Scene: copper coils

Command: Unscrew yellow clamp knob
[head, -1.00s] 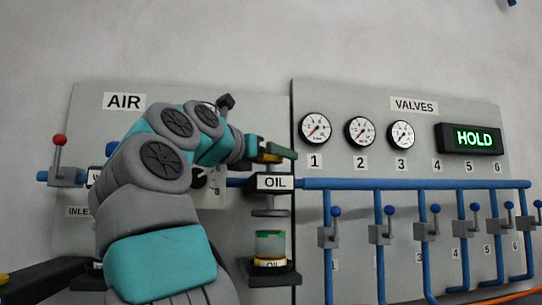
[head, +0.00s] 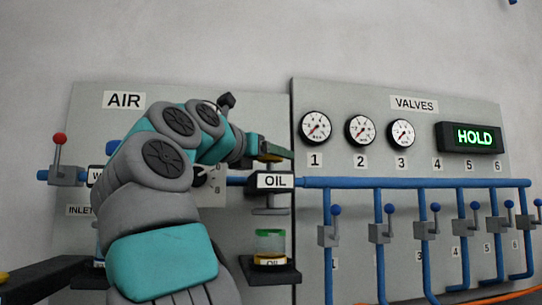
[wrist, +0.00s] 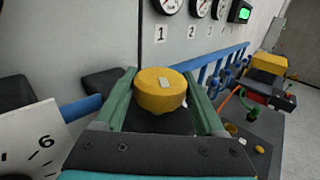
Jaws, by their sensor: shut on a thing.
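The yellow clamp knob (wrist: 160,92) is round, with a small pale mark on its top. In the wrist view it sits between the two green fingers of my gripper (wrist: 161,80), which are shut on it from both sides. In the head view my gripper (head: 277,153) is just above the black OIL block (head: 275,181). The knob is mostly hidden by the fingers there. Below the block is a grey clamp disc (head: 270,211). A clear jar (head: 270,243) with a green band stands under it, apart from the disc.
The jar rests on a dark shelf (head: 272,275). A blue pipe (head: 420,184) runs right from the OIL block to several valves with blue-knobbed levers. A red-knobbed lever (head: 59,140) is at left. A display (head: 470,138) reads HOLD.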

